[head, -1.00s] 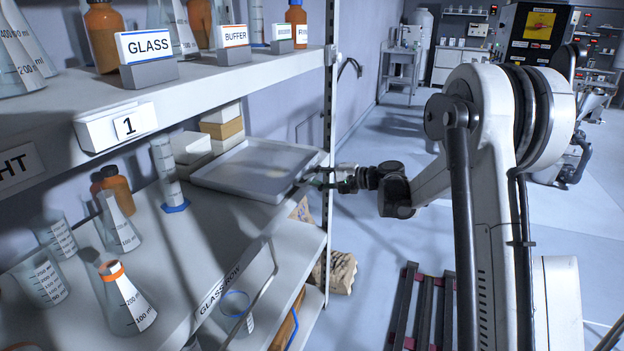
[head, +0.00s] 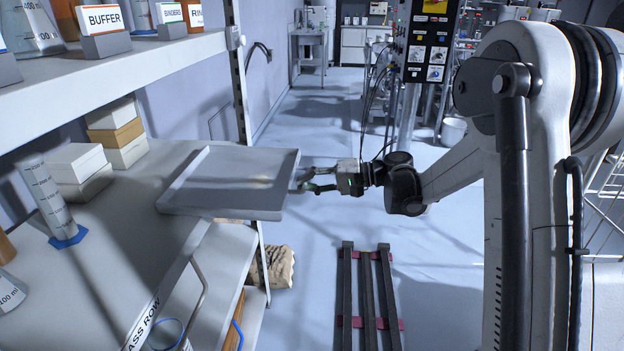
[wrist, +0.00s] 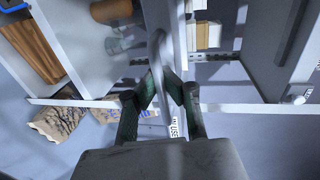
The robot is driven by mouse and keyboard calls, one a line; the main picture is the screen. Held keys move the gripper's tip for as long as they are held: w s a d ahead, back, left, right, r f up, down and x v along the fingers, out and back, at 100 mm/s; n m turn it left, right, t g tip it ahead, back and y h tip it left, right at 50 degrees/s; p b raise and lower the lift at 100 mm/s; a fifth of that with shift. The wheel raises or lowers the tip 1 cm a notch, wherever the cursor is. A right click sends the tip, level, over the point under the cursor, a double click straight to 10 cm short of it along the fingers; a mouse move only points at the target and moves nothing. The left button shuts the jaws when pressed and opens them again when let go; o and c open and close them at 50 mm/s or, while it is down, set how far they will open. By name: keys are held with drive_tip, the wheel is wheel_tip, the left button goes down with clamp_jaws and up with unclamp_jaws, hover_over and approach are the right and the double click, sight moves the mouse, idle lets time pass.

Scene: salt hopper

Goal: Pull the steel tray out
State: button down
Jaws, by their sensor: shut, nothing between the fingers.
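The steel tray (head: 228,178) is a flat, shallow, grey tray with a low raised rim. In the head view it lies at the end of the middle shelf, and its right part sticks out past the shelf's end and upright. My gripper (head: 302,181) is at the tray's right edge, its fingertips at or very near the rim. In the wrist view my gripper (wrist: 168,78) has its two green fingers angled in toward each other, with a pale strip showing between them; I cannot tell whether they touch the tray. The fingers are shut.
White and brown boxes (head: 115,132) and a measuring cylinder (head: 45,200) stand on the shelf left of the tray. The shelf upright (head: 239,85) rises behind it. A paper sack (head: 272,267) and a dark rack (head: 367,300) are on the floor.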

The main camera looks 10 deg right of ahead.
drive_tip(key=shift+d, duration=0.2)
drive_tip(key=c, duration=1.8)
unclamp_jaws()
drive_tip(key=v, duration=1.2)
